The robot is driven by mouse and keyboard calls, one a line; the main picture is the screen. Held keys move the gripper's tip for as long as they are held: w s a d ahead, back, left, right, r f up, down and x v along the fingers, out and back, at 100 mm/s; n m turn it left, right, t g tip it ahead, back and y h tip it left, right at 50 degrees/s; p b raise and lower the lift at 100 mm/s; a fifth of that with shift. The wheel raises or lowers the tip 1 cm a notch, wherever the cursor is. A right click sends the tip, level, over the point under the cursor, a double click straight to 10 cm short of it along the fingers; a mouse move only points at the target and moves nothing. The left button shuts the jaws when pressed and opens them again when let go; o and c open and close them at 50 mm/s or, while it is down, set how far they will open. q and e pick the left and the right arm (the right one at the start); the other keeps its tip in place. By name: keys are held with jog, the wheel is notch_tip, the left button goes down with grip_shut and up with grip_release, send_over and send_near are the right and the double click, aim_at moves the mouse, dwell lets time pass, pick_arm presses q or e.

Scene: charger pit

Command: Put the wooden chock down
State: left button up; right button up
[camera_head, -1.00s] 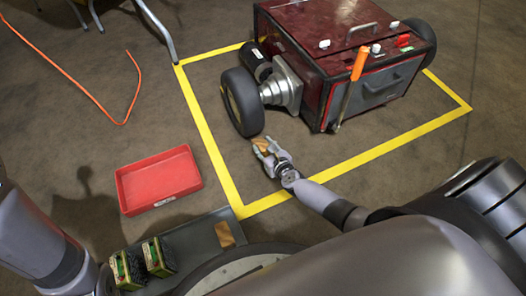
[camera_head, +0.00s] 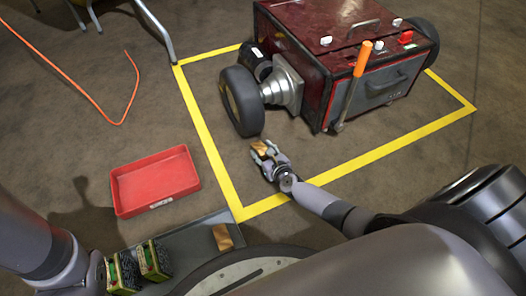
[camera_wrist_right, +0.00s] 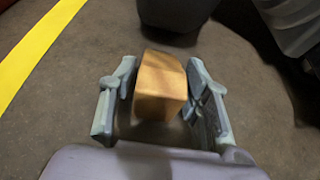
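My right gripper (camera_head: 264,150) is just in front of the robot's black wheel (camera_head: 242,101), inside the yellow outline. It is shut on the wooden chock (camera_head: 260,147), a small tan block. In the right wrist view the chock (camera_wrist_right: 160,86) sits between the two fingers of the gripper (camera_wrist_right: 160,85), with dark floor around it. I cannot tell whether its underside touches the floor. A second tan wooden block (camera_head: 222,237) lies on my grey deck. My left arm shows at the lower left, but its gripper is out of view.
The dark red wheeled machine (camera_head: 330,45), with an orange-handled lever (camera_head: 356,80), stands inside the yellow floor outline (camera_head: 205,140). A red tray (camera_head: 156,182) lies on the floor to the left. Two green-and-black blocks (camera_head: 138,268) sit on my deck. An orange cable (camera_head: 80,85) crosses the floor.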

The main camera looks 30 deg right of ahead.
jog(key=shift+o, duration=1)
jog(key=shift+r, duration=0.1)
